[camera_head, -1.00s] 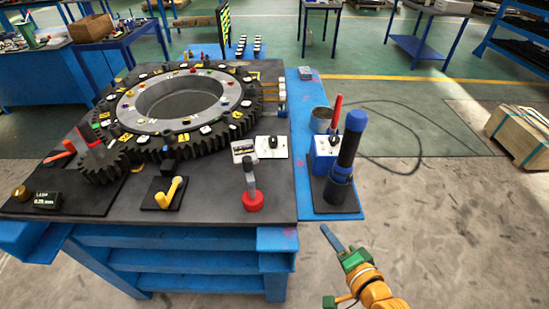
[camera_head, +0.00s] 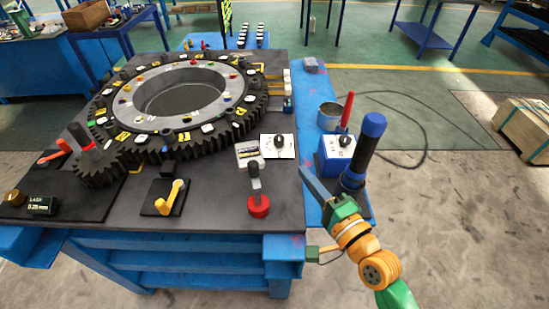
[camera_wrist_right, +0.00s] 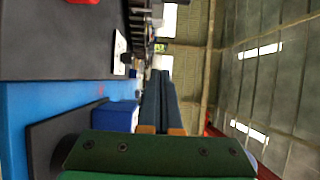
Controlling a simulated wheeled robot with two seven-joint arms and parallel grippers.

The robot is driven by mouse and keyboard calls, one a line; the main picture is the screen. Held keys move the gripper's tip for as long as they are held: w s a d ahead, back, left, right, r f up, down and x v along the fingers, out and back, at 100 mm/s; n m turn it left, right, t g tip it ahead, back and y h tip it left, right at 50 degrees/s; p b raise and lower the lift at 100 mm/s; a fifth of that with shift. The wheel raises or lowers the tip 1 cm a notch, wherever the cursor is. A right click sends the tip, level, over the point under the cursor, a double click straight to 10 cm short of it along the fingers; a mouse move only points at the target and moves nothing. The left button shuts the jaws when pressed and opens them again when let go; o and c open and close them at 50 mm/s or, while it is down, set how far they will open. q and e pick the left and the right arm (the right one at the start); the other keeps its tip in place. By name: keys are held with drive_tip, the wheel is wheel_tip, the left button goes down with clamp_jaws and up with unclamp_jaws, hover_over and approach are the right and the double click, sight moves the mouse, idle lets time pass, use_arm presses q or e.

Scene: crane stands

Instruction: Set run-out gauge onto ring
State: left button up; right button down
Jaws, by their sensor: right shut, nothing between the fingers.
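The grey ring (camera_head: 150,113) lies on top of a large black toothed gear on the table, with small coloured parts around its face. A small upright grey device with a red round base (camera_head: 259,207), which looks like the run-out gauge, stands near the table's front right corner. My right gripper (camera_head: 305,170) is shut and empty, its fingers pointing up-left beside the table's right edge, to the right of that device and apart from it. In the right wrist view its fingers (camera_wrist_right: 160,75) lie together. My left gripper is not in view.
A blue box (camera_head: 337,155) with a red-handled tool and a tall blue-capped black cylinder (camera_head: 365,143) stand close to my right gripper on the blue side shelf. A white plate with a black knob (camera_head: 278,147) and a yellow hook (camera_head: 172,196) sit on the table.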

sight(253, 157)
drive_tip(key=w+a+p, duration=0.2)
drive_tip(key=w+a, duration=0.2)
drive_tip(key=a, duration=0.2)
drive_tip(key=shift+a, duration=0.4)
drive_tip(key=shift+w+f, duration=0.1)
drive_tip(key=shift+w, duration=0.1)
drive_tip(key=shift+w+a+n+g+y+b, duration=0.3)
drive_tip(key=shift+a+n+y+b, duration=0.1)
drive_tip(key=shift+a+y, duration=0.15)
drive_tip(key=shift+w+a+n+g+y+b, duration=0.15)
drive_tip(key=shift+a+n+g+y+b, duration=0.2)
drive_tip(key=shift+a+y, duration=0.2)
drive_tip(key=shift+w+d, duration=0.1)
drive_tip(key=shift+d, duration=0.05)
idle(0.4)
